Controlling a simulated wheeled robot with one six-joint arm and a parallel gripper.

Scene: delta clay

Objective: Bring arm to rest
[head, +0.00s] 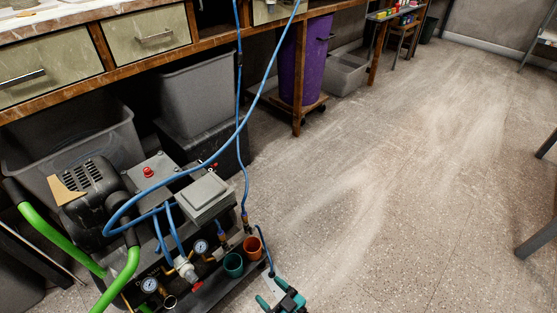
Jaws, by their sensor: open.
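I cannot make out my arm or my gripper in the head view. A teal and black object (285,300) is cut off by the bottom edge. A blue hose runs down close to it, and I cannot tell what it is.
A compressor (90,190) with gauges, blue hoses and a green handle (125,280) fills the lower left. Behind it are a wooden bench with drawers (150,35), grey bins (208,95) and a purple bin (304,60). Dark legs (537,238) stand at the right. The floor (400,170) between is clear.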

